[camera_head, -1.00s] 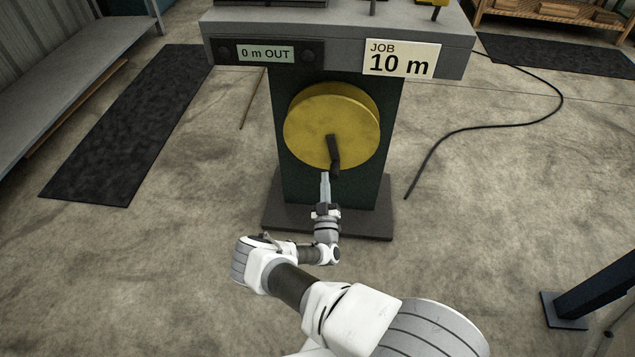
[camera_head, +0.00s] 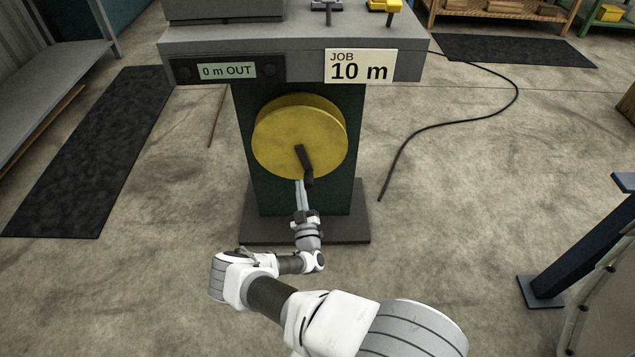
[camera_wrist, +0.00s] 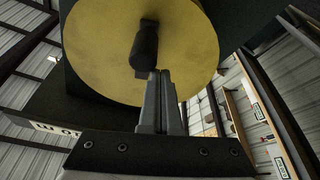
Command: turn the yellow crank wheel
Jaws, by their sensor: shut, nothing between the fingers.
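The yellow crank wheel (camera_head: 285,135) is mounted on the front of a dark green pedestal (camera_head: 335,195). A black crank handle (camera_head: 304,165) runs from the wheel's middle down towards its lower edge. My gripper (camera_head: 299,184) is shut and empty, its fingertips just below the handle's knob. In the wrist view the yellow wheel (camera_wrist: 195,50) fills the upper middle. The black knob (camera_wrist: 144,48) stands right beyond the fingertips (camera_wrist: 158,74). I cannot tell whether the fingertips touch the knob.
The bench top above the wheel carries a display reading "0 m OUT" (camera_head: 227,71) and a sign reading "JOB 10 m" (camera_head: 359,67). A black cable (camera_head: 440,127) lies on the floor to the right. A dark blue post (camera_head: 585,250) stands at lower right.

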